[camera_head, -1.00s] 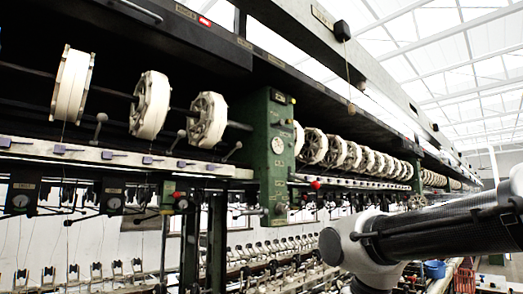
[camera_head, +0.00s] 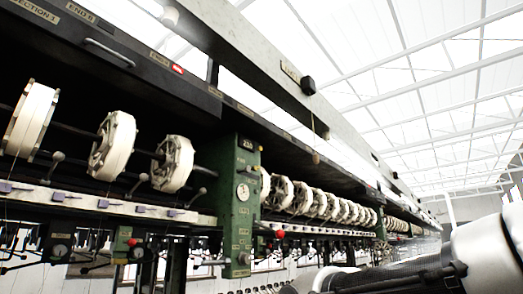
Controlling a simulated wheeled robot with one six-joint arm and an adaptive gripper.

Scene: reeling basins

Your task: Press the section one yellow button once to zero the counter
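A green post (camera_head: 238,200) stands in the middle of the machine. It carries a small dark display (camera_head: 247,143) near its top, a round white dial (camera_head: 243,192) below and a few small labels. A tiny yellowish spot shows at the post's upper right edge; I cannot tell whether it is the yellow button. The display digits are too small to read surely. My arm crosses the lower right corner, well to the right of the post and apart from it. My gripper is not in view.
White reels (camera_head: 113,145) line the machine on both sides of the post. A white rail (camera_head: 100,203) with small levers runs below them. A red knob (camera_head: 280,234) sits right of the post.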

